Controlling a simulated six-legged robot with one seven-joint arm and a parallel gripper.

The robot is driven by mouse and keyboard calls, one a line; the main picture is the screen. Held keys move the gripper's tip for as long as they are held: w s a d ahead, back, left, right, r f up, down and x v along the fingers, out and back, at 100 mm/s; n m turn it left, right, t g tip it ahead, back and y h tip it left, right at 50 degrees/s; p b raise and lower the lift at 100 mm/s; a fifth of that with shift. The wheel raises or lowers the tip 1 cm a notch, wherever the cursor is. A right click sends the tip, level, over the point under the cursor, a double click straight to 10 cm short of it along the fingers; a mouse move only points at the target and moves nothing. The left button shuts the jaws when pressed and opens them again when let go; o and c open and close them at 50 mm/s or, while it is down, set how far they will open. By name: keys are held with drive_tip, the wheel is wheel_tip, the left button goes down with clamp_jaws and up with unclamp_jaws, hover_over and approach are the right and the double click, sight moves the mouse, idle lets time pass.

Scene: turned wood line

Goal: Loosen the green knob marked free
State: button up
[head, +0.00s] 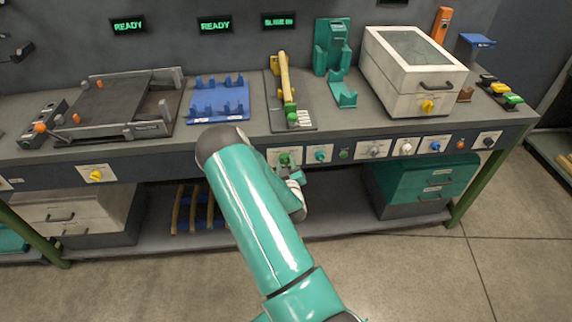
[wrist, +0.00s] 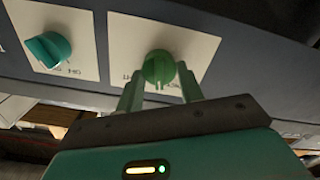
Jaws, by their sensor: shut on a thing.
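A green knob (wrist: 158,68) sits on a white plate on the front of the bench, and my gripper (wrist: 160,82) has a finger on each side of it, shut on it. The plate's lettering is upside down in the wrist view and partly hidden by the fingers, so I cannot read it. In the head view the same knob (head: 284,158) shows just above my gripper, which is partly hidden by my arm. A teal knob (wrist: 48,49) on its own white plate is beside it; it also shows in the head view (head: 320,156).
Several more knobs line the front panel, including a white knob (head: 406,148), a blue knob (head: 435,146) and a small green one (head: 344,154). A beige box (head: 408,85) and a blue rack (head: 219,103) stand on the bench top. The floor in front is clear.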

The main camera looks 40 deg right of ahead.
drive_tip(key=n, duration=0.4)
drive_tip(key=shift+a+f, duration=0.1)
drive_tip(key=shift+f, duration=0.05)
drive_tip(key=shift+n, duration=1.2)
drive_tip(key=o, duration=1)
drive_tip(key=v, duration=1.3)
drive_tip(key=shift+s+a, duration=0.25)
drive_tip(key=shift+s, duration=0.05)
